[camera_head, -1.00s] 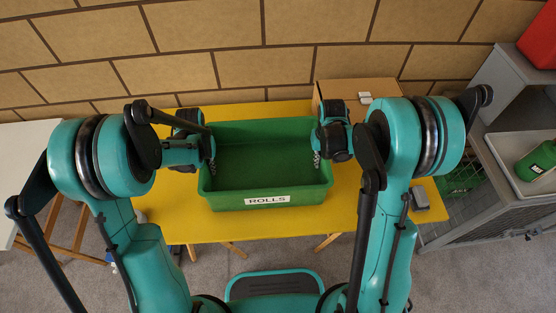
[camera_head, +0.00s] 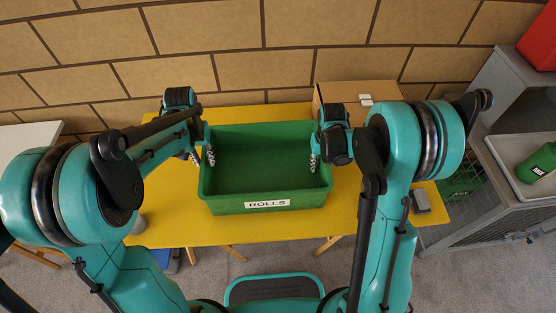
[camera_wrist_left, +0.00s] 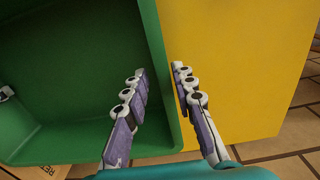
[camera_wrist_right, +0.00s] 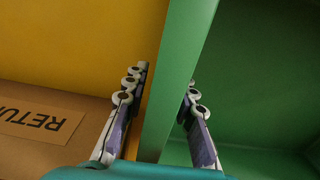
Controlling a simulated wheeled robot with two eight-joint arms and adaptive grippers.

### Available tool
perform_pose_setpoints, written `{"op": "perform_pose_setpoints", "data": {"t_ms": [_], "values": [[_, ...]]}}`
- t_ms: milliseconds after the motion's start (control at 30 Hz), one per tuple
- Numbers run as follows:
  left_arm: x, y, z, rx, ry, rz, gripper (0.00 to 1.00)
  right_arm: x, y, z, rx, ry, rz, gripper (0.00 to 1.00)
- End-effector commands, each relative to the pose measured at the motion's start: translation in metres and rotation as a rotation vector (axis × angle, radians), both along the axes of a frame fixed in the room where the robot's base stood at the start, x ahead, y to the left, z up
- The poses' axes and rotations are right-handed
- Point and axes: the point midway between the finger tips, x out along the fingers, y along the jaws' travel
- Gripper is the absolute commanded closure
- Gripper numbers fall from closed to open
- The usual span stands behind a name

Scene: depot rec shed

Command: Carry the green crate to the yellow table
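The green crate (camera_head: 225,205), labelled ROLLS, sits upright on the yellow table (camera_head: 165,228) and looks empty. My left gripper (camera_head: 203,157) is at the crate's left wall. In the left wrist view its fingers (camera_wrist_left: 160,82) are apart, one inside the wall and one outside, with a gap showing. My right gripper (camera_head: 314,160) is at the right wall. In the right wrist view its fingers (camera_wrist_right: 164,88) are also apart, straddling the wall (camera_wrist_right: 178,75); contact there is hard to judge.
A cardboard box (camera_head: 385,88) stands behind the crate on the right, close to my right gripper. A grey device (camera_head: 421,200) lies on the table's right side. A grey cabinet (camera_head: 505,205) with a tray stands at right, a white table (camera_head: 25,140) at left.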

Motion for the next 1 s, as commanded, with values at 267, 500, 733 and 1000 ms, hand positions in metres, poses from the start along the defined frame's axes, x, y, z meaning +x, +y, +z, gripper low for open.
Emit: {"op": "perform_pose_setpoints", "data": {"t_ms": [267, 500, 733, 1000], "values": [[0.0, 0.0, 0.035, 0.0, 0.0, 0.0, 0.74, 0.0, 0.0, 0.001, 0.0, 0.0, 0.0, 0.74], [0.0, 0.0, 0.037, 0.0, 0.0, 0.0, 0.74, 0.0, 0.0, 0.031, 0.0, 0.0, 0.0, 0.74], [0.0, 0.0, 0.037, 0.0, 0.0, 0.0, 0.74, 0.0, 0.0, 0.082, 0.0, 0.0, 0.0, 0.74], [0.0, 0.0, 0.037, 0.0, 0.0, 0.0, 0.74, 0.0, 0.0, 0.116, 0.0, 0.0, 0.0, 0.74]]}}
